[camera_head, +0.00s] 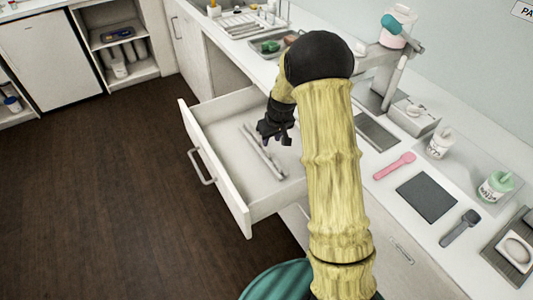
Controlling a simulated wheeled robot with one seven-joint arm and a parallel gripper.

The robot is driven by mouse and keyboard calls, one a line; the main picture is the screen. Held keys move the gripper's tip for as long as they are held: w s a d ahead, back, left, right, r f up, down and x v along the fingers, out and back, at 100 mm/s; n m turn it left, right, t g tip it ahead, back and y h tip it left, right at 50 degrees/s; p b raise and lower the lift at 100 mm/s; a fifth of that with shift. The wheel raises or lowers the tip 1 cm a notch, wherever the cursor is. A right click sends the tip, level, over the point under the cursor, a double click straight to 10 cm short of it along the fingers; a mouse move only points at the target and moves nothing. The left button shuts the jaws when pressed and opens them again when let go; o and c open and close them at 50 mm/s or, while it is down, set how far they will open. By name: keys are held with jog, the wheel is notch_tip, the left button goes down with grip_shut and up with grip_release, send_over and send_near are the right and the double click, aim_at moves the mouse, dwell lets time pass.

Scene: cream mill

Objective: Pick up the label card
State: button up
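I cannot make out a label card for certain. An open white drawer (222,190) juts out from the counter. Long pale strips (265,152) lie on its floor, too small to identify. My gripper (276,140), black on a yellow arm, hangs over the drawer near the upper end of these strips. Its fingers point down. Whether it touches anything is unclear, and its fingers are too small to tell whether they are open or shut. My arm hides part of the counter and of the drawer's right side.
The counter holds a pink scoop (395,166), a dark square mat (427,198), a dark-handled tool (460,228), a green-lidded jar (495,186) and a tray (270,44) at the back. Dark floor (110,190) left of the drawer is clear.

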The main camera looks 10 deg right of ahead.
aim_at(267, 150)
jog(key=shift+x, duration=1.45)
jog(key=shift+f, duration=0.1)
jog(key=x, duration=0.5)
jog(key=shift+w+a, duration=0.2)
jog(key=shift+w, duration=0.1)
jog(key=shift+c, duration=0.2)
grip_shut()
